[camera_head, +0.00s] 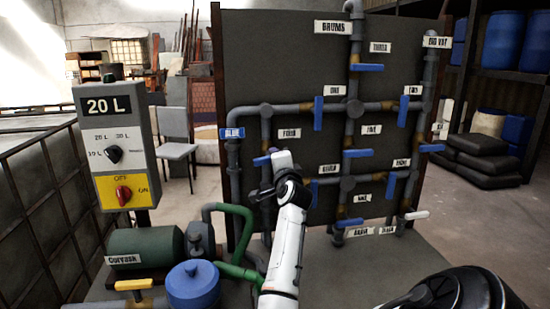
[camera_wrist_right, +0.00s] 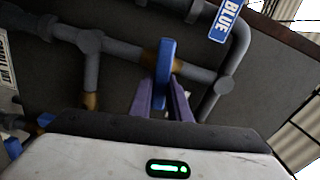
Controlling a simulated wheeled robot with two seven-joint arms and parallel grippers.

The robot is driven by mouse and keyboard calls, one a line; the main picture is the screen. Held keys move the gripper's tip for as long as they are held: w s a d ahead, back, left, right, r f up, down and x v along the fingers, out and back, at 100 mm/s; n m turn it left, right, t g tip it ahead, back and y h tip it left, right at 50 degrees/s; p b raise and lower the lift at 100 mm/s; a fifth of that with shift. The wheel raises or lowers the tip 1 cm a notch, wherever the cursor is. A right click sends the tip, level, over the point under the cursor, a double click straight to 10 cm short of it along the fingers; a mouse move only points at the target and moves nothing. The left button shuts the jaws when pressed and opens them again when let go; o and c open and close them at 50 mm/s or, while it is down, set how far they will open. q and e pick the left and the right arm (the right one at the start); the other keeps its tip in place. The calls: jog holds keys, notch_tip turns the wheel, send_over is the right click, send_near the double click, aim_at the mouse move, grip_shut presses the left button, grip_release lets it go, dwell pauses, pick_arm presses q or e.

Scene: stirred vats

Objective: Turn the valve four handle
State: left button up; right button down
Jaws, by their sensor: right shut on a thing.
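The valve four handle (camera_head: 261,161) is a blue lever on the pipe below the FOUR label (camera_head: 289,133), at the left of the dark panel. In the right wrist view the blue handle (camera_wrist_right: 165,62) stands roughly across its grey pipe. My right gripper (camera_head: 271,162), at the end of the white arm, is at the handle and partly hides it. In the right wrist view my right gripper (camera_wrist_right: 163,92) has one finger on each side of the lever and is shut on it. My left gripper is not in view.
The panel (camera_head: 285,55) carries several other blue handles and grey pipes close by. A control box (camera_head: 115,145), a green compressor (camera_head: 147,247) and a blue-lidded vessel (camera_head: 193,285) stand at the left.

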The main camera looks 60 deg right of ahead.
jog(key=shift+f+m, duration=0.2)
jog(key=shift+m, duration=0.7)
jog(key=c, duration=1.7)
grip_release()
jog(key=shift+o, duration=0.2)
jog(key=b+v, duration=0.1)
jog(key=v, duration=0.9)
jog(key=shift+a, duration=0.15)
